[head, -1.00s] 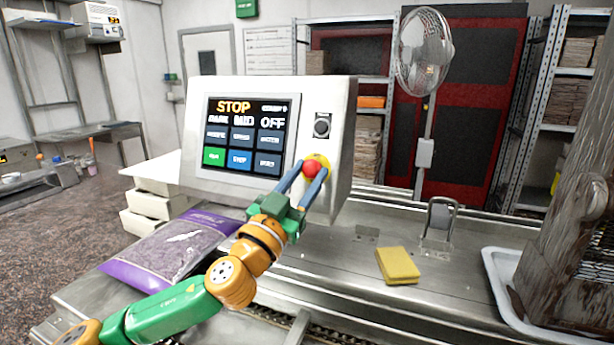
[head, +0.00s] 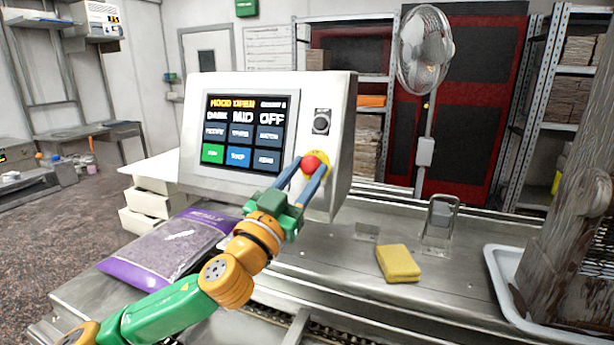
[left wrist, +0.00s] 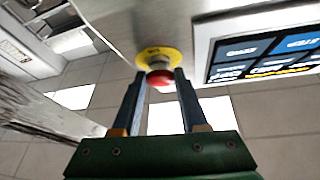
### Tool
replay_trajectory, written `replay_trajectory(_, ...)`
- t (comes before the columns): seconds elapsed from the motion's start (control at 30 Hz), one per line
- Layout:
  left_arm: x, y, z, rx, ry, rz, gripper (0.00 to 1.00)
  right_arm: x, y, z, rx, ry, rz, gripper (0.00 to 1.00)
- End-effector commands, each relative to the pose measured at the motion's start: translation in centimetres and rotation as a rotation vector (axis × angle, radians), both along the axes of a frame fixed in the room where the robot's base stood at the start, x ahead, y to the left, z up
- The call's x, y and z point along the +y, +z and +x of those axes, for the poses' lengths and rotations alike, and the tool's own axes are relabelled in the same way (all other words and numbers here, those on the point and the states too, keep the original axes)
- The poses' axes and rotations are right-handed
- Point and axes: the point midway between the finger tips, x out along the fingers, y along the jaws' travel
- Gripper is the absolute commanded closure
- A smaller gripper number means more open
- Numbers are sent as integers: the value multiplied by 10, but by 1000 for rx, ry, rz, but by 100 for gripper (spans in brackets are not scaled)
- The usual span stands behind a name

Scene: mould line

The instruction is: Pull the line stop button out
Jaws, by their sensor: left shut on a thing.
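The red line stop button (head: 311,164) sits on a yellow disc (head: 321,157) at the lower right of the control panel (head: 340,110). It also shows in the left wrist view (left wrist: 160,78), in front of its yellow disc (left wrist: 158,56). My left gripper (head: 312,168) has its two blue fingers on either side of the button and is shut on it. The fingers reach the button's sides in the left wrist view (left wrist: 160,82). The panel's screen (head: 243,132) reads "HOOD OPEN", with "DARK MID OFF" below. My right gripper is not in view.
A black rotary switch (head: 321,123) is above the button. A purple-edged bag (head: 160,255) lies left of my arm. A yellow sponge (head: 398,263) and a metal bracket (head: 440,220) are on the steel table. A white tray (head: 500,290) stands at the right.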

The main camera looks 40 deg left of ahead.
Motion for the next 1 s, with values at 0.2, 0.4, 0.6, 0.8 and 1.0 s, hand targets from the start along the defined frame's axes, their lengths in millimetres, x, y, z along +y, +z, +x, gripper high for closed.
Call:
replay_trajectory(0.2,0,1,-1,-1,0,2,100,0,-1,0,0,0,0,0)
replay_trajectory(0.4,0,1,-1,-1,0,2,26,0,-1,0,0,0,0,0)
replay_trajectory(0.6,0,0,-1,0,0,2,26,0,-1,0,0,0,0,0)
replay_trajectory(0.8,0,-10,-11,1,3,1,26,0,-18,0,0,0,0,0)
replay_trajectory(1.0,-4,-25,-40,-1,-1,1,26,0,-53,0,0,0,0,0)
